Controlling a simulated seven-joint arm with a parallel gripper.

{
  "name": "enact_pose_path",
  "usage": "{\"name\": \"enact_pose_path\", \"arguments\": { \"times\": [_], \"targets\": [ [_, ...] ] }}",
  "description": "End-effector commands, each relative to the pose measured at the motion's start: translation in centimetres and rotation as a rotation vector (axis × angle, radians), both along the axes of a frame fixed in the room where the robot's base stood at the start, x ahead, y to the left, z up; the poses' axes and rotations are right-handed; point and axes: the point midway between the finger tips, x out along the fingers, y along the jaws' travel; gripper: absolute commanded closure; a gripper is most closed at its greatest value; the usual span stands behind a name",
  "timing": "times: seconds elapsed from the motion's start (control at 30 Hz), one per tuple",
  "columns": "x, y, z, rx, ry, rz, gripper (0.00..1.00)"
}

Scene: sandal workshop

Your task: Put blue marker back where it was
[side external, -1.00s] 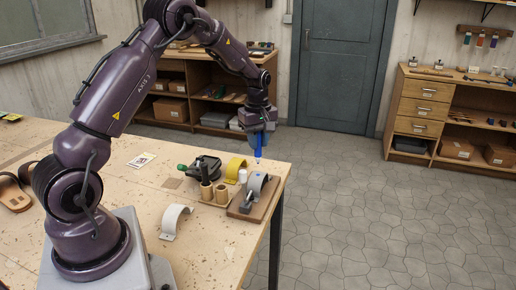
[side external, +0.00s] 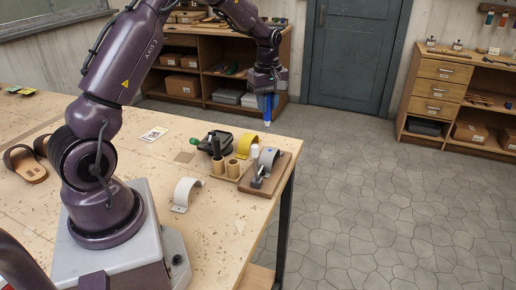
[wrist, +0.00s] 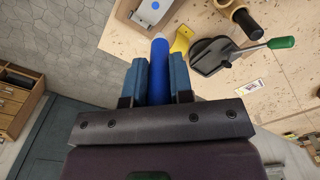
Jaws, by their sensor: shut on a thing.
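The blue marker (wrist: 158,68) is held between my gripper's two blue fingers (wrist: 160,78) in the wrist view, its pale end pointing away from the palm. In the side view my gripper (side external: 267,100) points down and holds the marker above the far right end of the workbench, with the pale tip (side external: 267,123) lowest and clear of the surface. Two wooden cups stand on the bench nearer the camera. The left cup (side external: 218,168) has a dark upright piece in or right behind it. The right cup (side external: 233,169) looks empty.
A white arch (side external: 184,194) lies nearer. The bench's right edge is close.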

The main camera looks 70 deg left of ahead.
Motion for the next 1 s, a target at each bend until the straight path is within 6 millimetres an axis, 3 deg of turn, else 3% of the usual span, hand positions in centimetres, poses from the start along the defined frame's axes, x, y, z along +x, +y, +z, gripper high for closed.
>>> {"name": "enact_pose_path", "arguments": {
  "times": [0.2, 0.4, 0.53, 0.7, 1.0],
  "targets": [
    [-6.1, 0.8, -1.8, -0.02, 0.025, 0.052, 0.92],
    [-10.1, 0.1, -4.0, -0.019, 0.023, 0.026, 0.92],
    [-10.9, -0.3, -5.6, -0.01, 0.017, -0.007, 0.92],
    [-10.7, -0.2, -8.3, -0.002, 0.007, -0.023, 0.92],
    [-10.7, -0.1, -11.2, -0.002, 0.007, -0.022, 0.92]
  ]
}}
